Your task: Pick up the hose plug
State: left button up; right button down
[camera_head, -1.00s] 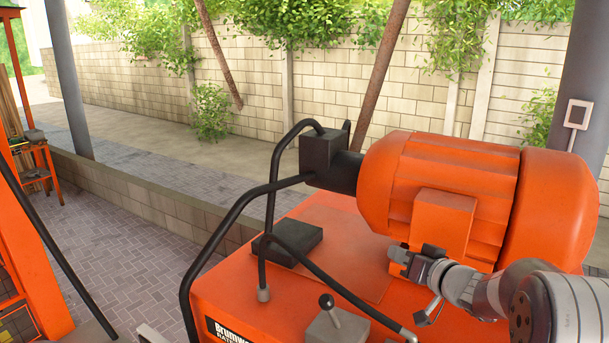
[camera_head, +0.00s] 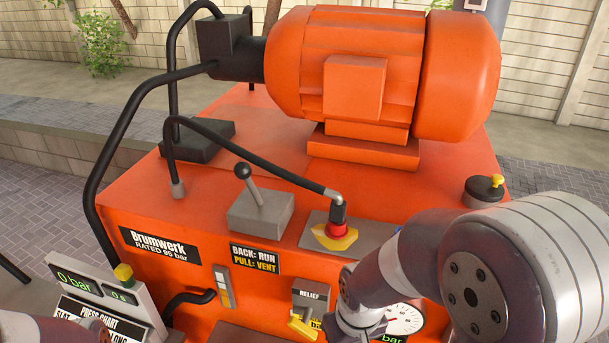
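A black hose (camera_head: 265,165) arches over the orange machine top. Its right end has a metal collar and a dark plug (camera_head: 338,212), which stands upright at a red ring and yellow base (camera_head: 335,237) on a grey plate. I take this end as the hose plug; I cannot tell how deep it sits. My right gripper (camera_head: 350,315) is below and slightly right of it, in front of the machine's front face and apart from the plug. Its fingers are mostly hidden by my arm. My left arm shows only at the bottom left edge; its gripper is out of view.
An orange motor (camera_head: 380,70) stands at the back of the machine. A lever (camera_head: 258,205) stands left of the plug. A yellow relief handle (camera_head: 302,327), a gauge (camera_head: 403,320) and a black-and-yellow cap (camera_head: 484,190) are nearby. A display panel (camera_head: 90,290) is at lower left.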

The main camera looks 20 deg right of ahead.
aim_at(337, 211)
jog(key=z, duration=0.9)
